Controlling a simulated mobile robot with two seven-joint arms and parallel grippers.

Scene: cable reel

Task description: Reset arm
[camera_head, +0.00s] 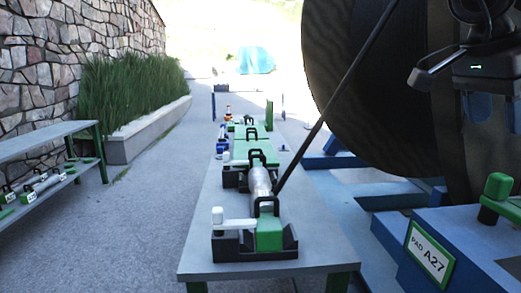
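My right gripper (498,108) hangs at the upper right, in front of the large black cable reel (370,75). Its dark body carries a small green light, and two blue finger pads below stand apart with nothing seen between them. The right edge cuts part of it off. My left gripper is not in view. A thin black cable or rod slants from the top down to the grey table (200,235). Its lower end is by a silver cylindrical tool (261,182) with black handles and a green block (269,234).
A blue stand with a "PAD A27" sign (428,252) and a green handle (498,187) fills the lower right. A grey shelf bench (45,138) with more tools stands left, by a stone wall. The paved path between bench and table is clear.

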